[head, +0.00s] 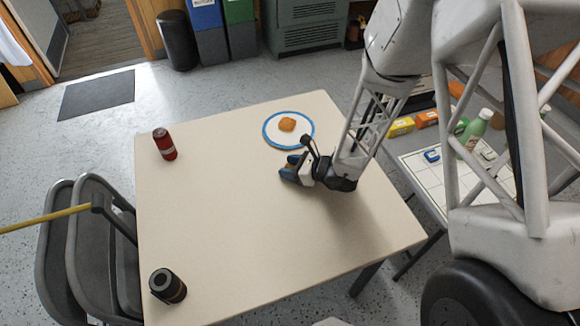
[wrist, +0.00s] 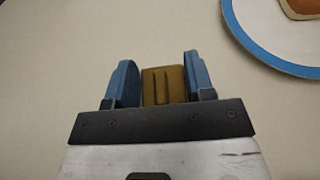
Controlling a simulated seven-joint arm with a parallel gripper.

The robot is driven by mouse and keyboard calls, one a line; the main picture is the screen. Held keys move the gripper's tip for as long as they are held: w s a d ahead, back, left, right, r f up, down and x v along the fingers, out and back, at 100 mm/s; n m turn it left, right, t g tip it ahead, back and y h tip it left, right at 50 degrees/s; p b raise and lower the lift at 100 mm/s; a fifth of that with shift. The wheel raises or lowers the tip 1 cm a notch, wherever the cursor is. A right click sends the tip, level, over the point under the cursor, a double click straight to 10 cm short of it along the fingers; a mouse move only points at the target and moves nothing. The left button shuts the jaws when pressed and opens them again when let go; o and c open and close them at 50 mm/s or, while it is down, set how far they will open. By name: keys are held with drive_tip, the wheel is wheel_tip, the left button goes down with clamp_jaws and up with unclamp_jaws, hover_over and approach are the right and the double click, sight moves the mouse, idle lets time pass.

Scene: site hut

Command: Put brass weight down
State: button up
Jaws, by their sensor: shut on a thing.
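My gripper (head: 292,169) is over the right half of the cream table (head: 230,220), just below the plate in the head view. In the wrist view my gripper (wrist: 159,82) has its two blue fingers on either side of the brass weight (wrist: 163,86), a small brownish-gold block with grooves. The gripper is shut on it. The weight is hidden in the head view. I cannot tell whether its underside touches the table.
A blue-rimmed white plate (head: 266,129) with a piece of bread (head: 287,124) is close by. A red can (head: 164,144) stands at the left, a black cylinder (head: 167,286) at the front left. The table's middle is clear. A side table (head: 420,165) with cartons and bottles is at the right.

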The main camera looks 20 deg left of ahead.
drive_tip(key=shift+f, duration=0.25)
drive_tip(key=o, duration=1.2)
drive_tip(key=shift+r, duration=0.15)
drive_tip(key=shift+d+r, duration=0.1)
drive_tip(key=shift+d, duration=0.05)
drive_tip(key=shift+v, duration=5.85)
